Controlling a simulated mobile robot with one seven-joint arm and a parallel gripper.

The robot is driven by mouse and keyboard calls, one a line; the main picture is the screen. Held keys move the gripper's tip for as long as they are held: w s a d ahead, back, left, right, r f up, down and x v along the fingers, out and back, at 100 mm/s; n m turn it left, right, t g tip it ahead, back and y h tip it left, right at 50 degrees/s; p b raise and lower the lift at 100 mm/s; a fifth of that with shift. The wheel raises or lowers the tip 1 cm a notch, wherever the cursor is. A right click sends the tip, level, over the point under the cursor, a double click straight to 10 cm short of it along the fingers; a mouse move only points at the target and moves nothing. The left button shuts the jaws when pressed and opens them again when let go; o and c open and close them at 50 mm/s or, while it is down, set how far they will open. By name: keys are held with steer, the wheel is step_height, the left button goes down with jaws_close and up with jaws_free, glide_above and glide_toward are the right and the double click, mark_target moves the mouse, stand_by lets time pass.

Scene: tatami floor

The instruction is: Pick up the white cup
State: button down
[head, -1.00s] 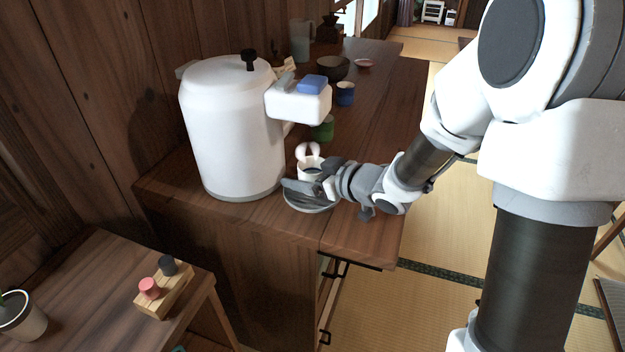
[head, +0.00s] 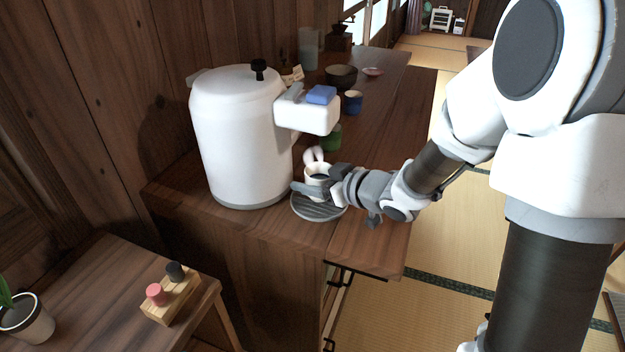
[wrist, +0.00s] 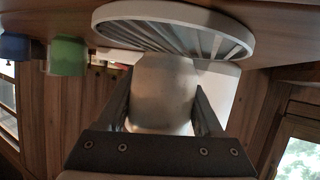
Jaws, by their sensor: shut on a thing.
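The white cup (head: 316,170) has a pale looped handle and a dark inside. It is upright at the grey ribbed round tray (head: 320,213) under the dispenser's spout. My gripper (head: 318,186) reaches in from the right and is shut on the cup's sides. In the wrist view the cup (wrist: 163,90) fills the space between the two fingers of my gripper (wrist: 165,112), and the ribbed tray (wrist: 240,50) shows just beyond it. I cannot tell whether a small gap separates the cup from the tray.
The large white dispenser (head: 240,140) stands close left, its spout block (head: 308,115) overhanging near the cup. A green cup (head: 333,138), blue cup (head: 353,102) and dark bowl (head: 341,75) stand behind. The counter's right side (head: 400,130) is clear.

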steer(key=shift+r+p, duration=0.45)
steer(key=shift+r, duration=0.45)
step_height(320, 180, up, 2)
steer(key=shift+r+p, duration=0.1)
steer(key=shift+p, duration=0.5)
steer(key=d+r+p, duration=0.5)
steer(key=d+r, duration=0.1)
steer(key=d, duration=0.5)
steer(key=w+d+r+m+t+h+p, duration=0.4)
steer(key=w+r+m+h+p, duration=0.2)
steer(key=p, duration=0.8)
steer(key=r+m+h, duration=0.2)
steer(key=m+h, duration=0.1)
steer(key=shift+w+d+h, duration=0.3)
steer(key=shift+d, duration=0.05)
steer(key=shift+d+f, duration=0.1)
